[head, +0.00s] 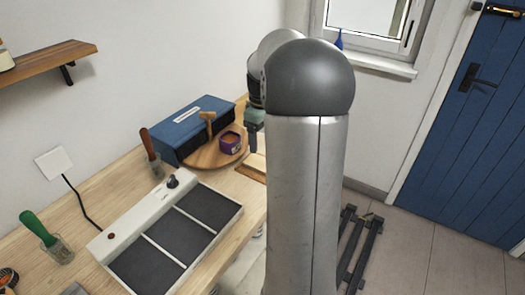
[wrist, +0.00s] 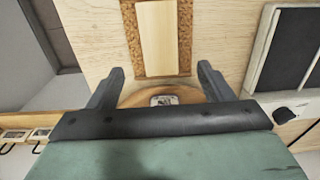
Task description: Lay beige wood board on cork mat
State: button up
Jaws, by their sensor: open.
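The beige wood board (wrist: 158,38) lies flat on the cork mat (wrist: 186,36) in the wrist view, with brown cork showing along both long sides. The top ends of both are cut off by the frame. In the head view, the pale board (head: 258,161) and a strip of the brown mat (head: 249,174) show beside my arm, which hides the rest. My gripper (wrist: 158,76) is open, its fingers apart on either side of the board's near end, with nothing held between them. It also shows partly in the head view (head: 252,142), above the bench near the board.
A round wooden board (head: 203,153) carries a purple tin (head: 231,141) and a wooden-handled tool (head: 209,122) close to my gripper. A blue box (head: 190,125) stands behind. A white unit with dark panels (head: 165,236) stands left on the bench.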

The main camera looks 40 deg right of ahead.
jog(key=s+a+r+m, duration=0.1)
jog(key=s+a, duration=0.2)
jog(key=a, duration=0.5)
jog(key=s+a+r, duration=0.1)
jog(key=s+a, duration=0.1)
jog(key=a, duration=0.6)
jog(key=shift+m, duration=0.6)
jog(key=s+a+f, duration=0.1)
jog(key=s+a, duration=0.1)
jog(key=a, duration=0.1)
jog(key=s+a+f, duration=0.1)
jog(key=s+a, duration=0.5)
jog(key=shift+s+f, duration=0.2)
jog(key=shift+f, duration=0.2)
jog(key=s+a+f+m, duration=0.1)
jog(key=s+a+f, duration=0.2)
jog(key=s, duration=0.3)
jog(key=shift+s+a+f, duration=0.15)
jog(key=shift+a+f, duration=0.05)
jog(key=shift+a, duration=0.1)
